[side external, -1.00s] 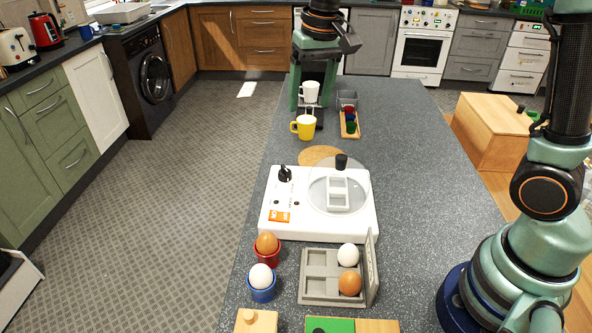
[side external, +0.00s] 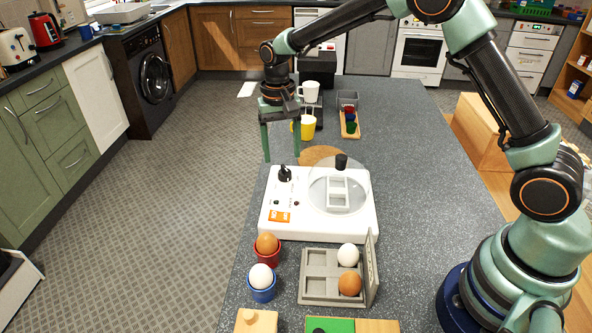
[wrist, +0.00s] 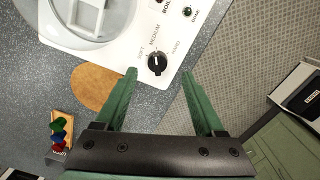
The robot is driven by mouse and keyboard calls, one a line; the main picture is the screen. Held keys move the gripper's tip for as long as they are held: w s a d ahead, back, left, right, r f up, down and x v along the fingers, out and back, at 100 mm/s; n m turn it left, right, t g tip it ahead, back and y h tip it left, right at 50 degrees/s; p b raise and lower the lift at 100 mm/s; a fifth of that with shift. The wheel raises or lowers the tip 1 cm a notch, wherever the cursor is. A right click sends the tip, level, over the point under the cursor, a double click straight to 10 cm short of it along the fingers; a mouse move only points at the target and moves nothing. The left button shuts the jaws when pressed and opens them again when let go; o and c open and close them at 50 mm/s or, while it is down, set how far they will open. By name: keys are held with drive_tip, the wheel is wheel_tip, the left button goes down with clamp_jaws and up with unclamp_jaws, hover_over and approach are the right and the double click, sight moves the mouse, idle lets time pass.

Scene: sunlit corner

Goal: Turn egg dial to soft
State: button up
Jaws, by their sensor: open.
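The white egg cooker (side external: 318,225) stands on the grey counter, its black dial (side external: 284,175) at the back left of its top. My gripper (side external: 282,160) points down above the dial's far side, open and empty. In the wrist view its green fingers (wrist: 159,72) are spread to either side of the dial, apart from it. A clear lid (side external: 360,195) with a black knob covers the cooker's right part.
Eggs in a red cup (side external: 268,259) and a blue cup (side external: 262,292) stand in front, beside a grey egg box (side external: 318,298).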

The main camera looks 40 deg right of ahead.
sight(284, 168)
drive_tip(key=shift+s+d+f, duration=0.1)
drive_tip(key=shift+d+f, duration=0.05)
drive_tip(key=shift+f, duration=2.55)
clamp_jaws()
